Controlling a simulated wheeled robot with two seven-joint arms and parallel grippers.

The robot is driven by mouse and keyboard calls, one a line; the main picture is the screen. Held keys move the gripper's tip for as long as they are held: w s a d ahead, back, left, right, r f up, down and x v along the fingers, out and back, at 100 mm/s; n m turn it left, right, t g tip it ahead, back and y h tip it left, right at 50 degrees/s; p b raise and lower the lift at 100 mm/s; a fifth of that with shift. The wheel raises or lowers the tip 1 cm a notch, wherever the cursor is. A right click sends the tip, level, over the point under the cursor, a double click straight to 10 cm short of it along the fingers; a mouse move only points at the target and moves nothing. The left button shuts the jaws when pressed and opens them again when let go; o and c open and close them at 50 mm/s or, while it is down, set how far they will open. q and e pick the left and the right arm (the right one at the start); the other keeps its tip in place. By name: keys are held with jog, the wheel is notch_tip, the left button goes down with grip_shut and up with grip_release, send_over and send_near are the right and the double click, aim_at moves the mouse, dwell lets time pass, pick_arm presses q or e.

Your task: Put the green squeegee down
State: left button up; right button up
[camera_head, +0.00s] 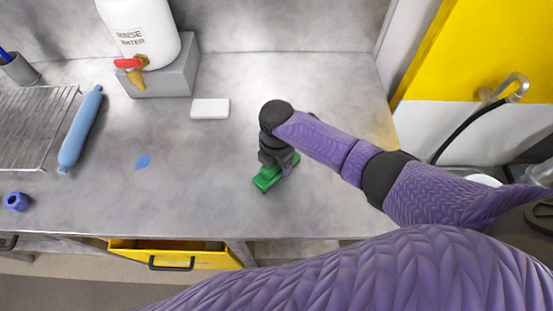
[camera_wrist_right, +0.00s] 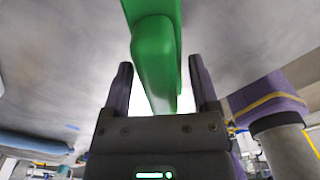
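The green squeegee (camera_head: 267,181) is at the worktop, right of the middle in the head view, below my right gripper (camera_head: 280,163). The gripper and wrist hide part of it. In the right wrist view the green squeegee (camera_wrist_right: 154,55) lies between the two fingers of my right gripper (camera_wrist_right: 160,75), with a visible gap beside the handle on both sides. That gripper looks open around it. Whether the squeegee rests fully on the worktop is hard to tell. My left gripper is not in view.
The grey worktop (camera_head: 215,205) is clear around the squeegee. A white block (camera_head: 210,108), a rinse water container (camera_head: 142,30) on a grey stand (camera_head: 175,78), a blue roller-shaped item (camera_head: 80,130) and a wire rack (camera_head: 30,125) stand left. A yellow drawer (camera_head: 215,259) is below the front edge.

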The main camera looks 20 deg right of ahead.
jog(key=shift+r, duration=0.1)
notch_tip(320, 180, up, 12)
jog(key=p, duration=0.4)
dwell(0.3)
